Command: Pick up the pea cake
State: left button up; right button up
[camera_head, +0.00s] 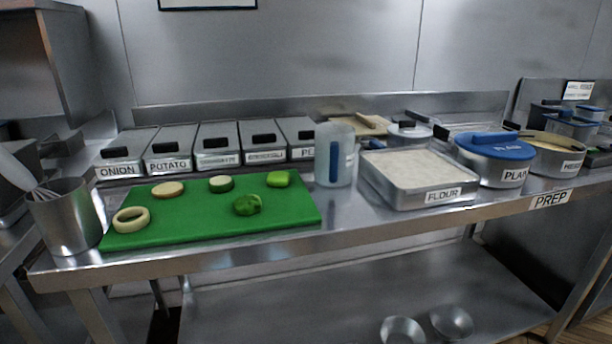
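A green cutting board (200,228) lies on the left part of the steel counter with several food pieces on it. Two green pieces lie on its right half: a dark green, lumpy piece (246,205) nearer the front, and a brighter green, smoother piece (279,179) behind it to the right. I cannot tell for sure which of them is the pea cake. Both lie apart from the other pieces, with nothing covering them. Neither of my grippers shows in the head view.
A pale ring (131,220), a tan slice (168,189) and a dark-rimmed slice (221,184) share the board. A steel utensil pot (66,222) stands left. A clear jug (335,165) and flour tray (425,194) stand right. Labelled bins (168,160) line the back.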

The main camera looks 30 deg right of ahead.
aim_at(274, 178)
jog(key=z, duration=0.9)
